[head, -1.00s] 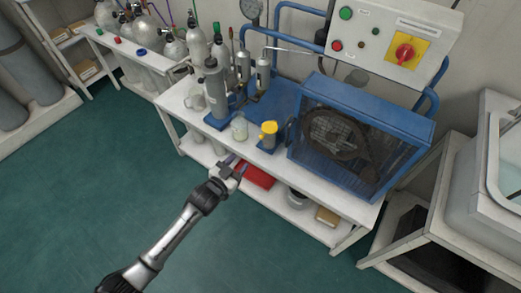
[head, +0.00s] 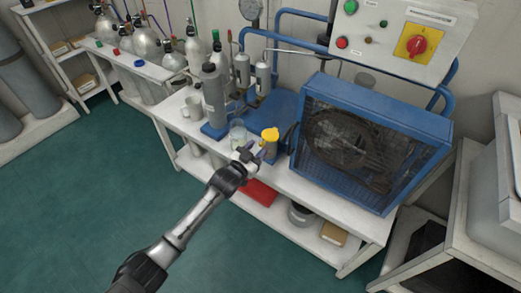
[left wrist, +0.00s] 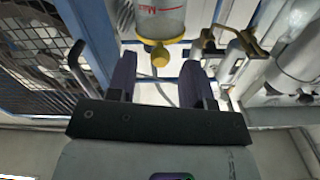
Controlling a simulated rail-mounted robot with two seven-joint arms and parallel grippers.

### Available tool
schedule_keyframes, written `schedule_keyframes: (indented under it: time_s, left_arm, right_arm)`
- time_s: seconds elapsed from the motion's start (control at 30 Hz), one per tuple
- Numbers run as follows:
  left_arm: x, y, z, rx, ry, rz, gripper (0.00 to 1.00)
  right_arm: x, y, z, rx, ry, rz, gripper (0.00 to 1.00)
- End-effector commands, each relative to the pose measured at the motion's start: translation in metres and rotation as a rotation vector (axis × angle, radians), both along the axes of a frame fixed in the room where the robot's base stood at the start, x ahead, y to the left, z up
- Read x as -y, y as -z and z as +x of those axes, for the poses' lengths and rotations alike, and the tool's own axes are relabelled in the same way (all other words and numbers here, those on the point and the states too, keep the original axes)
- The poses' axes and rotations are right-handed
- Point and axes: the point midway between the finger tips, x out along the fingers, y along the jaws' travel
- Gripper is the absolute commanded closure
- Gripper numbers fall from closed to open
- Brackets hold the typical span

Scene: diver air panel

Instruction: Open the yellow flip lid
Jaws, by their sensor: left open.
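The yellow flip lid (head: 270,134) sits on top of a short grey cylinder (head: 270,151) at the front of the blue base on the bench. My left gripper (head: 254,150) is just left of and in front of that cylinder, slightly below the lid. Its jaws are open, with nothing between them. In the left wrist view, a yellow part with a round knob (left wrist: 160,54) shows at the end of a clear cylinder with red marking (left wrist: 160,15), beyond my open fingers (left wrist: 160,80). My right gripper is not in view.
A blue caged machine (head: 375,145) is close on the right. A red item (head: 260,192) lies on the lower shelf.

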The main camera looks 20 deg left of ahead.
Motion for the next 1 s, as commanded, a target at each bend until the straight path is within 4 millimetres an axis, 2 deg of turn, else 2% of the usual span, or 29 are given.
schedule_keyframes:
  time_s: [0.03,0.23,0.67,1.0]
  left_arm:
    - [0.001,0.002,0.007,0.001,-0.001,0.0,0.53]
    - [0.005,0.001,0.021,0.0,0.0,0.0,0.53]
    - [0.006,0.0,0.025,0.0,0.0,-0.001,0.53]
    - [0.006,0.0,0.025,0.0,0.0,0.0,0.86]
  right_arm:
    - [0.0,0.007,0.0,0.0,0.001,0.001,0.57]
    - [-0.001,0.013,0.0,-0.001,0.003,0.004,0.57]
    - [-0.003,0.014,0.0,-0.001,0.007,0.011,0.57]
    - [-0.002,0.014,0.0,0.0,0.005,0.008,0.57]
